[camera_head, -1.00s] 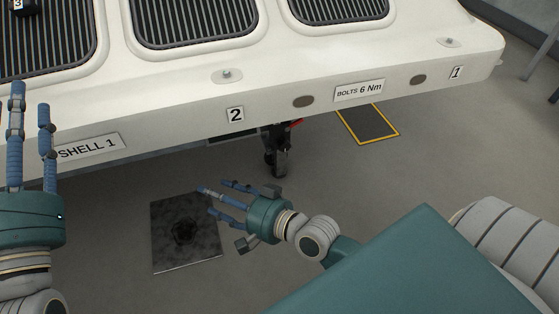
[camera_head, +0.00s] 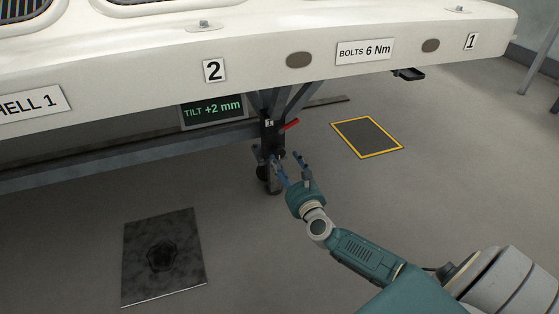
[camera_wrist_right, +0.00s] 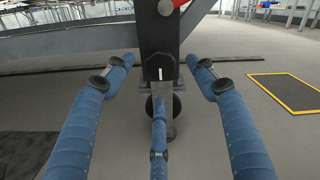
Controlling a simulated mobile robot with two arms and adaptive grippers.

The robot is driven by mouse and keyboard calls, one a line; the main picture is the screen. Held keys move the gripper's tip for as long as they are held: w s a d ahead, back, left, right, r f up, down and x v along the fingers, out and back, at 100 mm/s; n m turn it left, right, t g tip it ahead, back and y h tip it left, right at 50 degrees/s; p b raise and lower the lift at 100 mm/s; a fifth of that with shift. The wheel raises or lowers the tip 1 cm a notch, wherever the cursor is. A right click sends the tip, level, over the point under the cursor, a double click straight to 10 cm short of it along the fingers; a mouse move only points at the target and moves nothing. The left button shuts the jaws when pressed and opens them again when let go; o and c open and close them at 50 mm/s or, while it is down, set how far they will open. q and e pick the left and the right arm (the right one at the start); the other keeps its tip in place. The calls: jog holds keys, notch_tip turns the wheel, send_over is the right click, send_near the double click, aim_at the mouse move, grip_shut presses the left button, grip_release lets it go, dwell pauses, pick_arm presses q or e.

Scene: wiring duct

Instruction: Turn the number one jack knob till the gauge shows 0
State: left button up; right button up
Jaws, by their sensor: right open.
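The gauge (camera_head: 212,110) under the white shell table reads TILT +2 mm in green. The jack (camera_head: 269,133) is a dark upright post below the table, with a small tag that seems to read 1 and a red lever. In the right wrist view a black part with a white upright mark, seemingly the jack knob (camera_wrist_right: 160,68), is straight ahead between my fingers. My right gripper (camera_head: 285,160) is open and empty, its blue fingers pointing at the jack's lower part; it also shows in the wrist view (camera_wrist_right: 161,84). Contact cannot be told. My left gripper is out of view.
The table edge (camera_head: 350,78) overhangs the jack. A wheel (camera_wrist_right: 172,108) is behind the post. A dark floor plate (camera_head: 187,268) lies at left and a yellow-edged floor mat (camera_head: 367,137) at right. The floor between is clear.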

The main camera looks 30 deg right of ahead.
aim_at(279, 154)
jog(key=b+x, duration=0.1)
jog(key=x, duration=0.3)
jog(key=shift+w+f+b, duration=0.15)
jog(key=shift+w+b, duration=0.05)
jog(key=shift+b, duration=0.1)
jog(key=shift+w+d, duration=0.1)
jog(key=shift+w, duration=0.4)
jog(key=c, duration=1.2)
